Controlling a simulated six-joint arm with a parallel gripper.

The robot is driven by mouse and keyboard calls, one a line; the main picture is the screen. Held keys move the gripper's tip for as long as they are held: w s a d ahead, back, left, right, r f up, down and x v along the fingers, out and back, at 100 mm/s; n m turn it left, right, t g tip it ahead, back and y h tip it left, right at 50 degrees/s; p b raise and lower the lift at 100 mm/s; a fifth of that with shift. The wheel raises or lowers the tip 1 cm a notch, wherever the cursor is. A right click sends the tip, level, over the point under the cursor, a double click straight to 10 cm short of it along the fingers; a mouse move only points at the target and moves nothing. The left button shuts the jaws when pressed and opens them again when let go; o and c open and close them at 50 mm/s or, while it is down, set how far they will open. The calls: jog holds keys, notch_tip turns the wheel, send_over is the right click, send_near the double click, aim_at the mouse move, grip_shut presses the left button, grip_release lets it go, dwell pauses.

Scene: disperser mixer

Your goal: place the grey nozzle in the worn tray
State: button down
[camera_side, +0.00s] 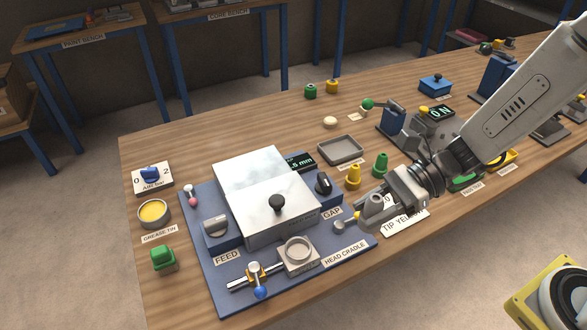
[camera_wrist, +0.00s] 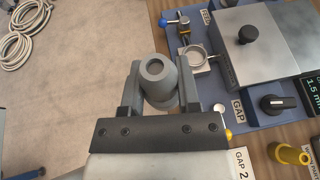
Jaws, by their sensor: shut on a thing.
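My gripper (camera_side: 372,212) is shut on the grey nozzle (camera_wrist: 158,80), a stepped grey cone with a round hole in its top. In the wrist view the nozzle sits between my two fingers (camera_wrist: 157,90). In the side view I hold it over the front table edge, right of the head cradle. A shallow grey tray (camera_side: 340,149) lies on the table behind my gripper, empty. Its label is too small to read, so I cannot tell for sure that it is the worn tray. It is not visible in the wrist view.
A yellow nozzle (camera_side: 353,177) and a green nozzle (camera_side: 380,164) stand between my gripper and the grey tray. The blue mixer base (camera_side: 205,255) with its metal cover (camera_side: 262,180) and black knob lies to the left. A gauge stand (camera_side: 395,130) is right of the tray.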

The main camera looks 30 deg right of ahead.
jog(key=w+d+f+m+t+h, duration=0.15)
jog(key=w+d+m+t, duration=0.25)
jog(key=w+d, duration=0.55)
jog(key=w+d+f+m+t+h, duration=0.15)
jog(key=w+d+m+t, duration=0.25)
jog(key=w+d, duration=0.6)
send_over(348, 148)
jog(key=s, duration=0.1)
jog(key=shift+h, duration=0.3)
jog(key=f, duration=0.8)
jog(key=shift+s+f, duration=0.1)
jog(key=shift+s, duration=0.1)
jog(key=shift+w+f, duration=0.45)
jog(key=shift+f, duration=0.05)
jog(key=shift+f, duration=0.1)
jog(key=shift+w+f, duration=0.2)
jog(key=shift+f, duration=1.5)
jog(key=shift+f, duration=0.15)
